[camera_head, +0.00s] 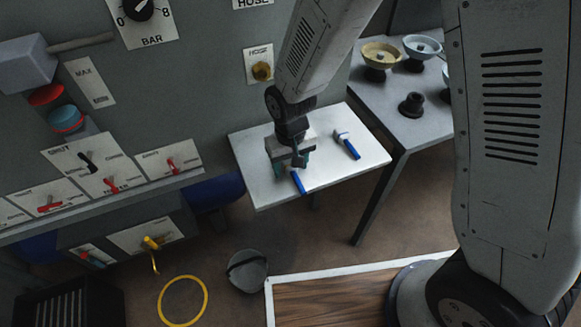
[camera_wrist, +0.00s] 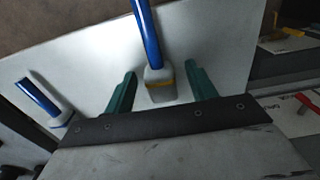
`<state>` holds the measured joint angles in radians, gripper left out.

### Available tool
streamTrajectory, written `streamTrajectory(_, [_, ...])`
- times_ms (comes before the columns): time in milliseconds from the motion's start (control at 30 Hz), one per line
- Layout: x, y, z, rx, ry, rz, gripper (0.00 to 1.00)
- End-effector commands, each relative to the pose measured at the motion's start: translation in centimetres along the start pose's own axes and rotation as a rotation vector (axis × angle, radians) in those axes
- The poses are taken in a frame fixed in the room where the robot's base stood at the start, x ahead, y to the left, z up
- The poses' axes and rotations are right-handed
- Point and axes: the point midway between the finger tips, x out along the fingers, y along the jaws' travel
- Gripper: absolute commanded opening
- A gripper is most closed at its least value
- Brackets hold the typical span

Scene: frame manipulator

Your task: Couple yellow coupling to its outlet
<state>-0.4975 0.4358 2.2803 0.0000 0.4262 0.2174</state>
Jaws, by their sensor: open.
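The yellow coupling (camera_wrist: 160,84) is a pale grey block with a yellow band and a blue hose or handle (camera_wrist: 147,35). It lies on the white table, between the green fingers of my gripper (camera_wrist: 160,74) in the wrist view. My gripper is open, with gaps on both sides of the block. In the head view my gripper (camera_head: 292,163) is low over the table and hides the block; only the blue part (camera_head: 298,182) shows. The likely outlet is a yellow fitting (camera_head: 262,71) on the wall plate labelled HOSE.
A second blue-handled piece (camera_head: 347,145) lies on the same white table (camera_head: 250,180); it also shows in the wrist view (camera_wrist: 38,97). A grey table (camera_head: 425,130) with several bowl-like pieces stands at the right. The switch panel (camera_head: 110,165) juts out at the left.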

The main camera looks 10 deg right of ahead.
Motion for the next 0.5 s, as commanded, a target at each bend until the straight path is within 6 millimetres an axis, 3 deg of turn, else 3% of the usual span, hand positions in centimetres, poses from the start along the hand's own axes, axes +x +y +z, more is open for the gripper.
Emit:
streamTrajectory(300, [-0.02,-0.01,-0.02,0.000,0.001,0.000,0.54])
streamTrajectory(433, [-0.03,-0.01,-0.02,0.000,0.001,0.000,0.17])
streamTrajectory(467, [-0.03,-0.01,-0.02,0.000,0.001,0.000,0.10])
streamTrajectory(500, [-0.03,-0.01,-0.02,0.000,0.001,0.000,0.10])
